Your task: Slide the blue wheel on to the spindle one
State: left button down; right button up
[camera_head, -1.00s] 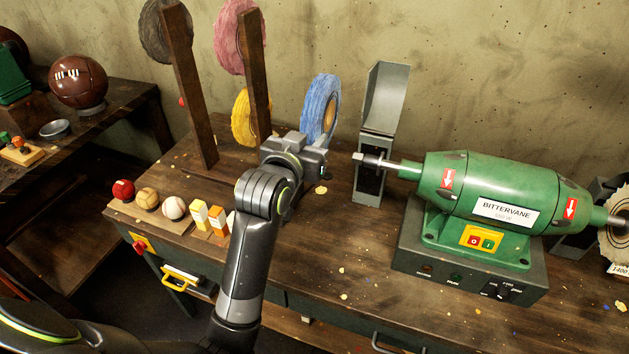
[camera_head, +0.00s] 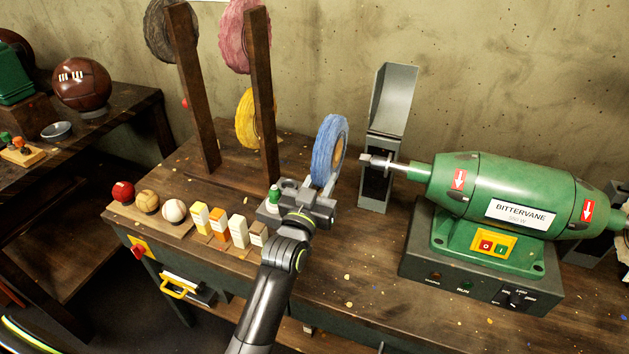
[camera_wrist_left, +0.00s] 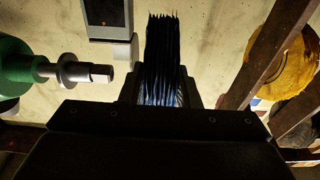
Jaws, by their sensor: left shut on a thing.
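The blue wheel (camera_head: 329,150) is a round, layered cloth disc, held upright above the bench by my left gripper (camera_head: 322,188). The gripper is shut on the wheel's lower edge. In the left wrist view the wheel (camera_wrist_left: 163,60) shows edge-on between the fingers. The spindle (camera_head: 389,163) sticks out of the left side of the green motor (camera_head: 505,193). The wheel stands to the left of the spindle's tip, apart from it. The spindle tip also shows in the left wrist view (camera_wrist_left: 88,73), left of the wheel. My right gripper is not in view.
A grey guard (camera_head: 388,110) stands behind the spindle. Dark posts (camera_head: 262,95) to the left carry a yellow wheel (camera_head: 245,118) and a pink wheel (camera_head: 236,38). Several balls and compound bars (camera_head: 219,223) line the bench's left front. Bare bench (camera_head: 345,270) lies in front.

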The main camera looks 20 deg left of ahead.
pick_arm(q)
jog(key=shift+d+r, duration=0.1)
jog(key=shift+d, duration=0.4)
dwell(0.5)
jog(key=shift+s+d, duration=0.1)
jog(key=shift+d, duration=1.6)
dwell(0.7)
jog(key=shift+s+p, duration=0.1)
jog(key=shift+p, duration=0.2)
